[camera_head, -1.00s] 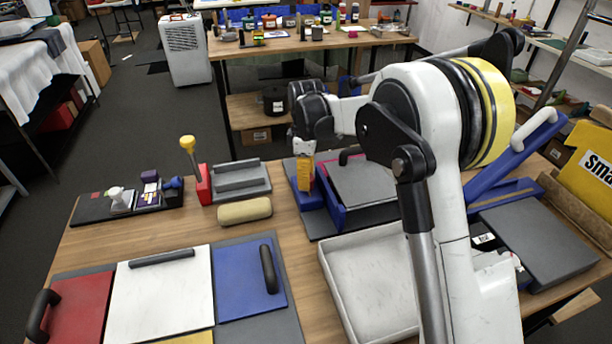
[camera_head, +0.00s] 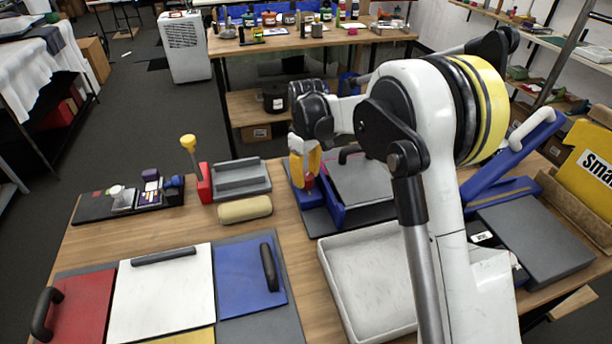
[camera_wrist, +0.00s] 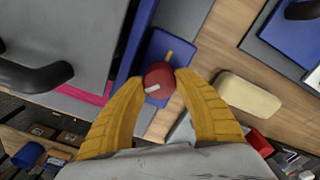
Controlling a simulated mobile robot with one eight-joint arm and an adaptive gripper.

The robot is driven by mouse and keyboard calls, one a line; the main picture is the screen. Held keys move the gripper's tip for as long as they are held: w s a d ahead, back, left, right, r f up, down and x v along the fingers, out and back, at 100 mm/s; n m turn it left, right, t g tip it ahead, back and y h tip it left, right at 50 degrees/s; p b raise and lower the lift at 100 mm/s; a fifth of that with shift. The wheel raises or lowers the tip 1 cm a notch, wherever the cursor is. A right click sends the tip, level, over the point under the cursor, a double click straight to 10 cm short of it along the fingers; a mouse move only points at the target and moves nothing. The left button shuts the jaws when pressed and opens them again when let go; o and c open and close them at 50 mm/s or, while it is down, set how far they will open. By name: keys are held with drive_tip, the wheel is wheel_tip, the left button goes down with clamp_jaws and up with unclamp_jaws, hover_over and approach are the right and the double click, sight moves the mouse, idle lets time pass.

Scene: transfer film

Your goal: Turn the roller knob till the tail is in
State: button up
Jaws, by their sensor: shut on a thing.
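The red roller knob (camera_wrist: 160,78) with a white mark sits on the blue side part (camera_wrist: 167,50) of the press-like unit in the wrist view. My gripper (camera_wrist: 161,82) has its two yellow fingers closed on the knob's sides. In the head view my gripper (camera_head: 308,176) points down on the red knob (camera_head: 309,184), left of the grey plate with a black handle (camera_head: 352,180). A pink strip (camera_wrist: 84,95) shows along the grey plate's edge in the wrist view; it may be the tail. How far in it lies cannot be told.
A white tray (camera_head: 338,290) lies in front. Red, white and blue panels cover the front left. Bare wood shows between.

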idle(0.3)
drive_tip(key=o, duration=1.2)
